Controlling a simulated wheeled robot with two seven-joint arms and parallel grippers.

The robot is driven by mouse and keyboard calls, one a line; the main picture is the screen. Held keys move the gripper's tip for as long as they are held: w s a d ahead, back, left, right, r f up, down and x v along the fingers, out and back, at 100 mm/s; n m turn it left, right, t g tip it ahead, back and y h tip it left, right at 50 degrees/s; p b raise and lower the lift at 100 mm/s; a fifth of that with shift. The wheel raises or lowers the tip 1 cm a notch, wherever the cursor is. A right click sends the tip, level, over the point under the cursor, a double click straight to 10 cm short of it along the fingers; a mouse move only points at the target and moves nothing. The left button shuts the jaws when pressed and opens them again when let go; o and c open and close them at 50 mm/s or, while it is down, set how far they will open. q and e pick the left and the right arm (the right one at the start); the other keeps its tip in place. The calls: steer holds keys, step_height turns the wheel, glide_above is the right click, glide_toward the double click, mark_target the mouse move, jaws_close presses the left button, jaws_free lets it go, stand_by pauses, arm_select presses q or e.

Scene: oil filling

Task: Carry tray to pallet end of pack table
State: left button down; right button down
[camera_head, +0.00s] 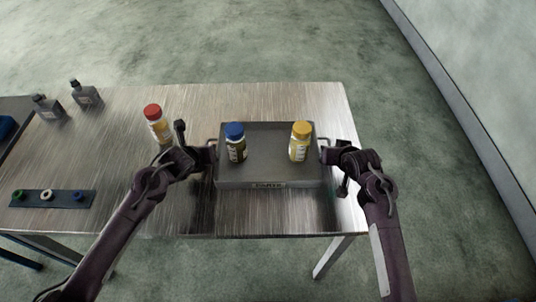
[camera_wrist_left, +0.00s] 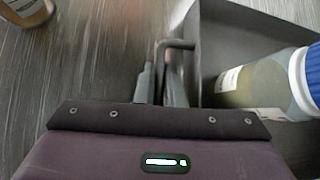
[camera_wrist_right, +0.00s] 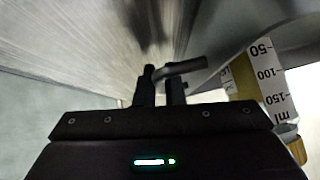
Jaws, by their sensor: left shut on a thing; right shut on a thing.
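The grey tray (camera_head: 268,168) is at the right part of the metal table (camera_head: 105,150), with a handle at each side. A blue-capped bottle (camera_head: 235,142) stands upright in its left part and a yellow-capped bottle (camera_head: 300,141) in its right part. My left gripper (camera_head: 208,154) is shut on the tray's left handle (camera_wrist_left: 180,45). My right gripper (camera_head: 328,153) is shut on the right handle (camera_wrist_right: 180,68). Whether the tray touches the tabletop or is slightly above it, I cannot tell.
A red-capped bottle (camera_head: 157,124) stands on the table left of the tray, close to my left arm. Two grey bottles (camera_head: 86,94) stand at the back left. A dark strip with several rings (camera_head: 52,198) lies at the front left. The table's right edge is just beyond my right gripper.

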arm_select(q)
steer(key=shift+r, duration=0.2)
arm_select(e)
steer(key=shift+r, duration=0.2)
